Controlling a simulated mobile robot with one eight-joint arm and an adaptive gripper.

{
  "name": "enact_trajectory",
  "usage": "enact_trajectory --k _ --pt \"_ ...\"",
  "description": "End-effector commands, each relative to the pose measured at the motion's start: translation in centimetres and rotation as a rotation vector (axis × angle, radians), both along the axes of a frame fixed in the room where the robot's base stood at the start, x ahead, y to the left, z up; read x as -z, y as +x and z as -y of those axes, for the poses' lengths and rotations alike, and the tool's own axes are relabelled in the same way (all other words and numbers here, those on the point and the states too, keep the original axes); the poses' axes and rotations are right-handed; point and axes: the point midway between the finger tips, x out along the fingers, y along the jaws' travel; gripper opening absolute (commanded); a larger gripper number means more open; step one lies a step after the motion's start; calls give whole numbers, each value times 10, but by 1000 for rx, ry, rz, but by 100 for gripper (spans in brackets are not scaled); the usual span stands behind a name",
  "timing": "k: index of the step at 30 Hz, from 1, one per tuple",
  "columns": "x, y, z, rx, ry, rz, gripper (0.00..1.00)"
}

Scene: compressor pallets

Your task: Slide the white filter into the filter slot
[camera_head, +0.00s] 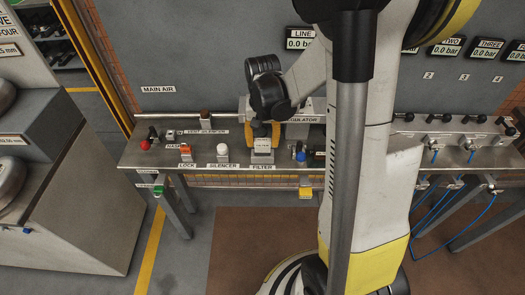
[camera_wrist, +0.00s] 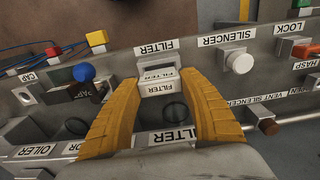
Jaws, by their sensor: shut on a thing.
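The white filter (camera_wrist: 158,76) is a small block with FILTER labels, between the yellow fingers of my gripper (camera_wrist: 158,82) in the wrist view. My gripper is shut on it, one finger on each side. In the head view the filter (camera_head: 263,145) shows below my gripper (camera_head: 263,136), close to the bench's front FILTER label (camera_head: 262,167). I cannot tell whether it touches the bench top. In the wrist view another FILTER label (camera_wrist: 172,137) sits on the unit at the back, with a dark round opening (camera_wrist: 175,111) just before it. The filter slot itself is not clearly seen.
The white silencer (camera_head: 223,150) and orange lock (camera_head: 186,150) stand left of the filter on the bench (camera_head: 140,150). A blue knob (camera_head: 301,156) is to its right. The REGULATOR unit (camera_head: 306,113) is behind. My arm hides part of the bench.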

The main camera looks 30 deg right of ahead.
Motion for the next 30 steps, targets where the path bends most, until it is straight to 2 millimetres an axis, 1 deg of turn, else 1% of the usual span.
enact_trajectory --k 12,24,30 --pt "-18 -1 0 0 0 0 8" --pt "-19 0 0 0 0 0 8" --pt "-25 -1 0 0 0 0 8"
